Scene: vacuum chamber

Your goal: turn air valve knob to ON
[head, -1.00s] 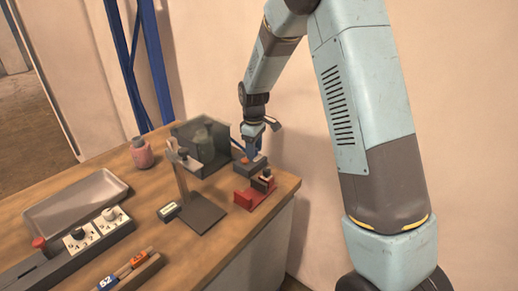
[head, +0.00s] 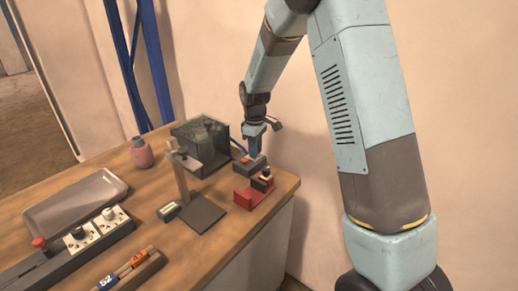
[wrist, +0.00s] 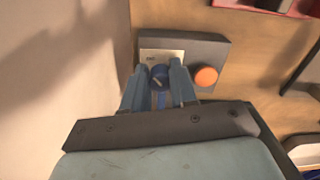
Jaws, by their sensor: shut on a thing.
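A blue knob (wrist: 159,76) sits on a pale plate on top of a dark grey valve box (wrist: 215,48). An orange round button (wrist: 205,77) is beside the knob on the right. My gripper (wrist: 159,84) is shut on the blue knob, with one blue finger on each side of it. A light mark shows on the knob's top, but the plate's lettering is too small to read. In the head view the box (head: 243,166) sits near the table's back right corner, and my gripper (head: 255,147) reaches down to it, hiding the knob.
A dark transparent chamber (head: 202,147) stands just left of the box. A red block (head: 244,200) is in front. The wall is close behind.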

